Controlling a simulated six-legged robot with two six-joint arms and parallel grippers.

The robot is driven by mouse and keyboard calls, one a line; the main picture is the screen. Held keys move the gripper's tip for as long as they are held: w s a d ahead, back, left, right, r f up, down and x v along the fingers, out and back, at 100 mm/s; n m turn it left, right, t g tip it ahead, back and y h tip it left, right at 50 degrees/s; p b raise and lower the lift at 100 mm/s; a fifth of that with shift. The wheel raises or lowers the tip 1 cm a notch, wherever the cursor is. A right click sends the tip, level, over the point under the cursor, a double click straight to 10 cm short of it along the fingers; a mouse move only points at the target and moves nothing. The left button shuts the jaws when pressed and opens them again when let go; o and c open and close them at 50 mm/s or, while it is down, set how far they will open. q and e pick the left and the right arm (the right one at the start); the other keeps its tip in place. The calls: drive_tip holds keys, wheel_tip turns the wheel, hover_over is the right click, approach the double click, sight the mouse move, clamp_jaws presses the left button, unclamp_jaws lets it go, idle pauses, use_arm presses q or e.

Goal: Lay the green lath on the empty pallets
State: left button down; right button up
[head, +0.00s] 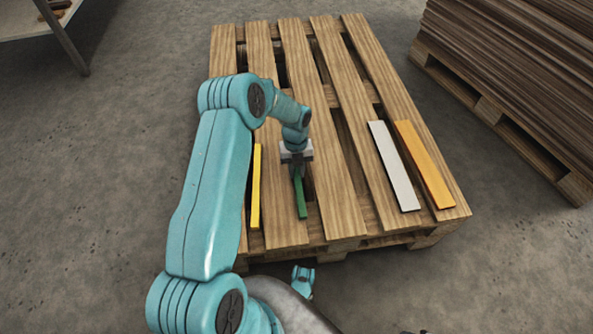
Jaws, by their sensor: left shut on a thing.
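The green lath (301,197) is in the head view, over the front middle part of the wooden pallets (294,52). My left gripper (297,170) points down and is shut on the green lath, hiding its far part. I cannot tell whether the lath touches the boards or is held slightly above them. A yellow lath (256,190), a white lath (394,168) and an orange lath (424,165) lie on the same pallets. My right gripper is not clearly in view; only a small teal part of my body shows at the bottom.
A tall stack of dark brown boards (525,50) stands on another pallet (490,108) at the right. A light table (30,22) with a leg stands at the top left. The far part of the pallets is bare. The concrete floor around is clear.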

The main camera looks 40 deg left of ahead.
use_arm(q)
drive_tip(key=c, duration=1.4)
unclamp_jaws()
drive_tip(key=shift+f, duration=0.1)
drive_tip(key=o, duration=0.4)
